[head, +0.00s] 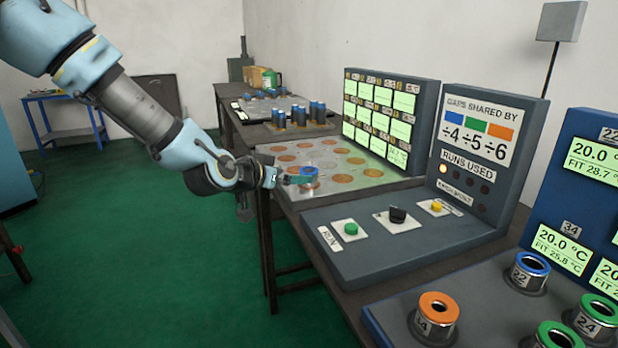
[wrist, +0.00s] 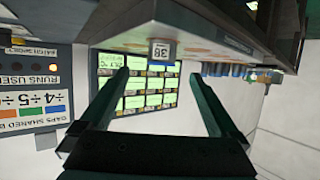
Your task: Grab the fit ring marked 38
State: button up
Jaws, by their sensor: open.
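The ring marked 38 shows in the wrist view (wrist: 162,50) with its white label facing me, ahead of and between the fingertips; that picture is upside down. In the head view, a blue-topped metal ring (head: 309,173), apparently the same one, stands upright on the near part of the plate with copper discs (head: 349,191). My gripper (head: 300,179) is level beside this ring, on its left. In the wrist view my gripper (wrist: 159,76) has its two fingers spread wide with nothing between them. The fingertips partly hide the ring's base in the head view.
A console with a green button (head: 351,229), black knob and yellow button stands nearer, with an upright panel (head: 474,142) behind it. A screen board (head: 380,120) rises behind the plate. Several rings with coloured tops stand at lower right, and blue-topped cylinders (head: 300,115) stand farther back.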

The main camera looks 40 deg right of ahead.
aim_at(306, 171)
jog(key=shift+p+x, duration=1.25)
jog(key=shift+x, duration=2.95)
jog(key=shift+w, duration=0.1)
grip_shut()
